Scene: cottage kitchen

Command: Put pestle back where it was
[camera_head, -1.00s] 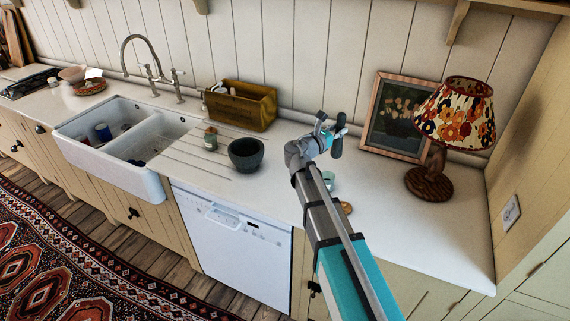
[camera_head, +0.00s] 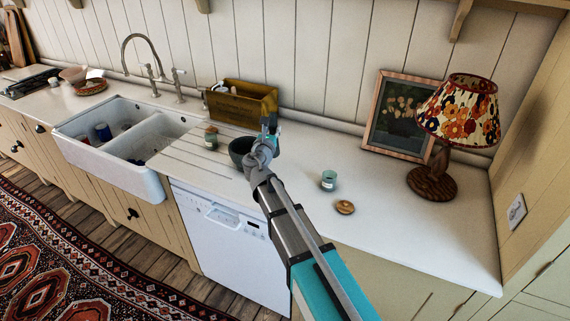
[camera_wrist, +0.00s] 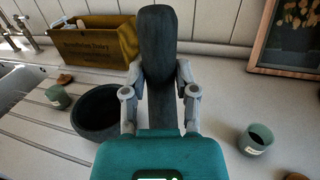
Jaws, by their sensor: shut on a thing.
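The pestle (camera_wrist: 157,50) is dark grey and held upright in my gripper (camera_wrist: 158,88), which is shut on it in the wrist view. In the head view my gripper (camera_head: 270,133) is over the counter, just right of the mortar, and the pestle is mostly hidden there. The mortar (camera_head: 238,148) is a dark grey stone bowl on the white counter, partly covered by my arm. In the wrist view the mortar (camera_wrist: 88,115) is left of the gripper, and the pestle is not in it.
A wooden box (camera_head: 243,104) stands behind the mortar. A small green jar (camera_head: 211,138) is to its left. A green cup (camera_head: 328,180) and a wooden lid (camera_head: 345,207) lie to the right, before a lamp (camera_head: 431,182) and a framed picture (camera_head: 374,140). The right counter has free room.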

